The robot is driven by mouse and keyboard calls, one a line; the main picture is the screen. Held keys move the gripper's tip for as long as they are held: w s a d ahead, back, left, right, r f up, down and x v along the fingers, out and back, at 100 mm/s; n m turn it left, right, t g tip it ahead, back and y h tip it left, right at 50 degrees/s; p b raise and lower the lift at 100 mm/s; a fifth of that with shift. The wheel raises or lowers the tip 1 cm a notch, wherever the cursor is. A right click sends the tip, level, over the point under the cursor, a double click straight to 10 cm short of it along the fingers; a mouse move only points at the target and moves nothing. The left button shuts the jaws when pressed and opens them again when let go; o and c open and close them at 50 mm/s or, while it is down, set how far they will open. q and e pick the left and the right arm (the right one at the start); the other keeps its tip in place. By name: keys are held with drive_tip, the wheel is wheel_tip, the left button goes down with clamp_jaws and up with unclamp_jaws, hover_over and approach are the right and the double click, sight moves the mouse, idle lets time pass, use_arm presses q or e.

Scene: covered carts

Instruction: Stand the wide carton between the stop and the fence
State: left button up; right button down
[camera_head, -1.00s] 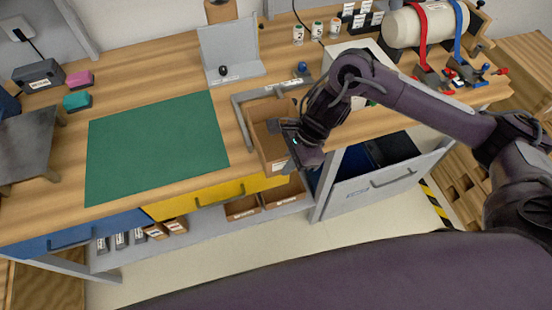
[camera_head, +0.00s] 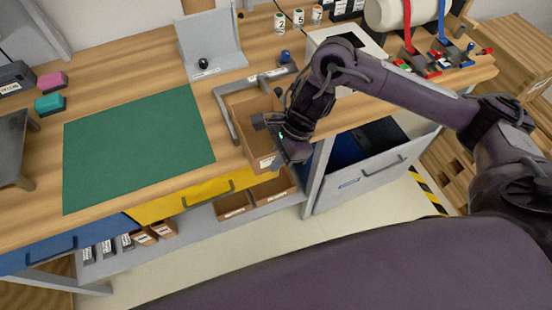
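The wide carton, a brown open-topped box (camera_head: 262,160), is at the front edge of the bench, inside the corner of a grey L-shaped metal piece. One arm of that piece (camera_head: 222,112) runs along the carton's left side; the other (camera_head: 258,79) runs behind it. I cannot tell which is the stop and which the fence. The carton's front appears to reach past the bench edge. My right gripper (camera_head: 281,134) is at the carton's right front wall, one finger over the inside. Whether it grips the wall is hidden. My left gripper is out of view.
A green mat (camera_head: 138,150) lies left of the carton. A grey angled stand (camera_head: 210,45) and a dark blue-topped knob (camera_head: 285,57) are behind. A white box (camera_head: 345,45) stands to the right. An open grey drawer (camera_head: 370,180) juts out below right.

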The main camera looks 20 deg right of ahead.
sight(265, 152)
drive_tip(key=shift+f+b, duration=0.65)
drive_tip(key=shift+f, duration=0.15)
drive_tip(key=shift+w, duration=0.2)
drive_tip(key=shift+w+b, duration=0.6)
drive_tip(key=shift+w, duration=0.45)
drive_tip(key=shift+w+a, duration=0.1)
drive_tip(key=shift+w, duration=1.2)
drive_tip(key=shift+w+a+b, duration=0.1)
drive_tip(key=shift+w+b, duration=0.8)
drive_tip(key=shift+w, duration=2.55)
drive_tip(key=shift+f+b, duration=0.4)
drive_tip(key=shift+b, duration=0.15)
drive_tip(key=c, duration=1.6)
unclamp_jaws()
drive_tip(key=shift+o, duration=0.2)
